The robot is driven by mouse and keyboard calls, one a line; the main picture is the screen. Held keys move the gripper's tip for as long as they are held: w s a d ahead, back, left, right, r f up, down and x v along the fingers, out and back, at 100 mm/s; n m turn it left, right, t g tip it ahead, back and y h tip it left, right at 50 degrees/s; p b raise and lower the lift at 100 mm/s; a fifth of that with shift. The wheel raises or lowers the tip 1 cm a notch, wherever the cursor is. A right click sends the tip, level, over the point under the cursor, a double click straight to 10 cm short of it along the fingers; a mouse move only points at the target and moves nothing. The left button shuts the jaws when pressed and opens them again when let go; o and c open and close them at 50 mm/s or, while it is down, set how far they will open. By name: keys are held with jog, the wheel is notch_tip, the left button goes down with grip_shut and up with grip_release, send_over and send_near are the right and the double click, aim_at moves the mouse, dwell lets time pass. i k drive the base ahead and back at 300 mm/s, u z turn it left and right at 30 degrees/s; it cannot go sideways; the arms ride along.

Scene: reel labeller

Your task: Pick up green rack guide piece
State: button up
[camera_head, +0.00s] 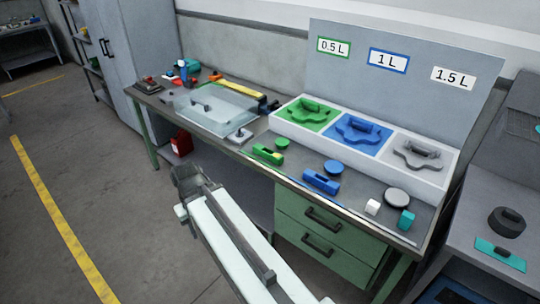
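A green block-shaped piece (268,154) with a lighter yellowish patch lies on the workbench, in front of the green-lined compartment; it looks like the green guide piece. A small green disc (282,143) lies just behind it. Another green part (309,111) with a raised handle shape sits in the compartment under the 0.5 L label. My gripper (186,184) is in front of the bench, left of and apart from the green block. It is small and dark here, and its finger opening cannot be made out.
A clear-lidded case (208,108) stands left. The labelled back panel (400,95) rises behind the tray. Green drawers (318,235) are below.

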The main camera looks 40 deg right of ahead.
aim_at(276, 158)
jog(key=z, duration=0.05)
jog(key=i, duration=1)
jog(key=u, duration=0.05)
